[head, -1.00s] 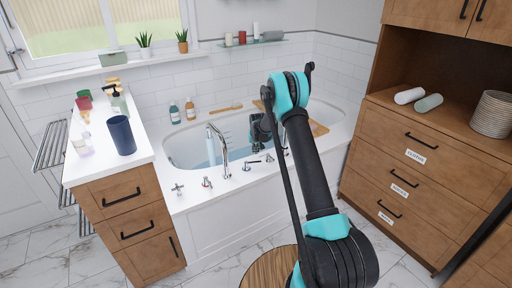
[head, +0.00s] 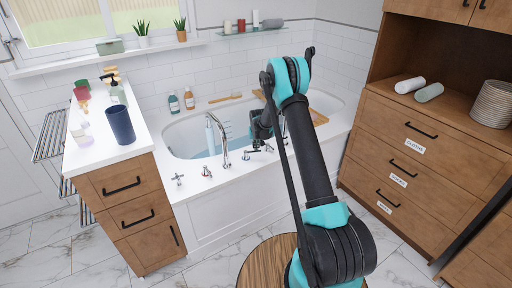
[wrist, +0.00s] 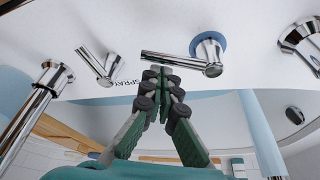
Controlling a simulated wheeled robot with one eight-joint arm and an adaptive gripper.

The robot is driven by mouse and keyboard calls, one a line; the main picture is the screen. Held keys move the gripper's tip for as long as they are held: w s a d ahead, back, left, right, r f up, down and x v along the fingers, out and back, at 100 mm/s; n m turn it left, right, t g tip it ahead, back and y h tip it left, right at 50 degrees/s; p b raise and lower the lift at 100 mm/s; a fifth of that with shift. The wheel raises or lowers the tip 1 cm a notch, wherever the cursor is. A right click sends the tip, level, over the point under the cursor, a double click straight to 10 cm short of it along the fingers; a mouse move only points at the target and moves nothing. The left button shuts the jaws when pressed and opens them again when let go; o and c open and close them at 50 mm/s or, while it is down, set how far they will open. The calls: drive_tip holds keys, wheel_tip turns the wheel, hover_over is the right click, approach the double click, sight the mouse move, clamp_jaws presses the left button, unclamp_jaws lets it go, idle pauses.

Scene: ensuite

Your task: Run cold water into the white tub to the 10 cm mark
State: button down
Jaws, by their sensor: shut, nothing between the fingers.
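The white tub (head: 188,200) stands along the back wall with pale blue water (head: 185,150) inside. A chrome spout (head: 222,140) arches over its near rim, with a light blue stream (head: 210,140) beside it, which looks like running water. My gripper (wrist: 160,72) is shut and empty, its fingertips at a chrome lever with a blue ring (wrist: 208,44). Fingers and lever overlap in the wrist view; I cannot tell if they touch. My gripper (head: 258,138) also shows above the rim in the head view. The 10 cm mark is not readable.
Another lever (wrist: 103,66), labelled SPRAY, stands just left of my fingers. A cross handle (head: 178,179) and a tap (head: 206,171) are farther left on the rim. A white-topped cabinet (head: 92,165) with a blue cup stands left; a wooden stool (head: 262,262) is below my arm.

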drive_tip(key=shift+s+m, duration=0.35)
drive_tip(key=shift+m, duration=0.25)
drive_tip(key=shift+s+m+h, duration=0.45)
drive_tip(key=shift+m+h, duration=0.05)
drive_tip(key=shift+m, duration=0.4)
drive_tip(key=s+m, duration=0.1)
drive_tip(key=m+h, duration=0.1)
drive_tip(key=m, duration=0.1)
drive_tip(key=shift+s+a+m+g, duration=0.1)
drive_tip(key=shift+s+m+g, duration=0.2)
drive_tip(key=shift+s, duration=0.1)
drive_tip(key=s+m, duration=0.1)
drive_tip(key=m, duration=0.1)
drive_tip(key=s+a+m+g+h, duration=0.1)
drive_tip(key=m, duration=0.1)
drive_tip(key=shift+a+m, duration=0.15)
drive_tip(key=shift+m, duration=0.25)
drive_tip(key=shift+s+h, duration=0.15)
drive_tip(key=shift+h, duration=0.15)
drive_tip(key=shift+s+a, duration=0.15)
drive_tip(key=shift+a, duration=0.05)
drive_tip(key=shift+s+a, duration=0.1)
